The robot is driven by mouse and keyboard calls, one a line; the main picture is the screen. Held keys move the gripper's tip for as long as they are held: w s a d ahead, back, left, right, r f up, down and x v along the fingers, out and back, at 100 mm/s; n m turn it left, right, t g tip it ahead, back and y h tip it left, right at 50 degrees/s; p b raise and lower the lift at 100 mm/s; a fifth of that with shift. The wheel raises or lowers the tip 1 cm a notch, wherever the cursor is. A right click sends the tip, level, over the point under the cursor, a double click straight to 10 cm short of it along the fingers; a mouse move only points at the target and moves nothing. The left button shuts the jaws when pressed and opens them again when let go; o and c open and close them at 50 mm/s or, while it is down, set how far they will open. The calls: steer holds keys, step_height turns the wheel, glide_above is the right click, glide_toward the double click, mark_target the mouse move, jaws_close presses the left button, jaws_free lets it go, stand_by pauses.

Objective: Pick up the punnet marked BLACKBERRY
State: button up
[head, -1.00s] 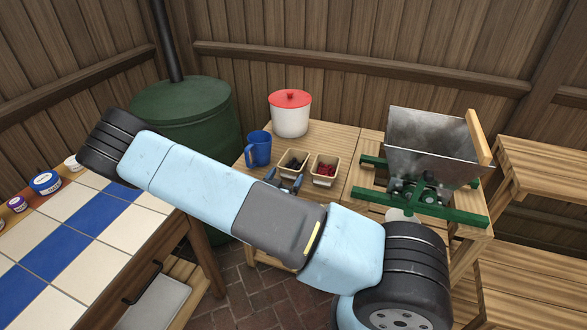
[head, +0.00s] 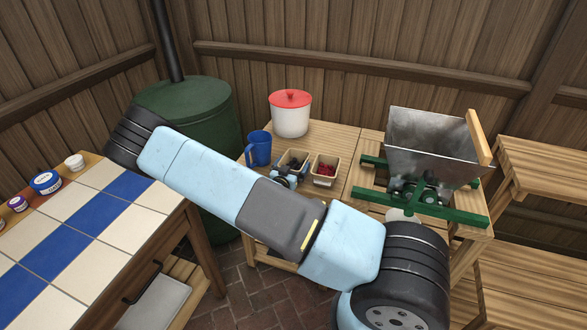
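Two small tan punnets stand side by side on the wooden table (head: 345,140). The left punnet (head: 305,155) holds dark berries, which look like blackberries; no marking is readable on it. The right punnet (head: 335,160) holds red berries. My gripper (head: 291,170) is at the near side of the left punnet, overlapping its front in the head view. Its fingers are small and dark here, and I cannot tell whether they are open or touching the punnet. My arm hides part of the table's front.
A blue jug (head: 259,149) stands just left of the punnets. A white crock with a red lid (head: 290,115) is behind them. A metal hopper on a green frame (head: 432,140) stands to the right. A tiled counter (head: 75,235) is at the left.

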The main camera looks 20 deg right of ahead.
steer(key=c, duration=0.7)
steer(key=shift+c, duration=0.2)
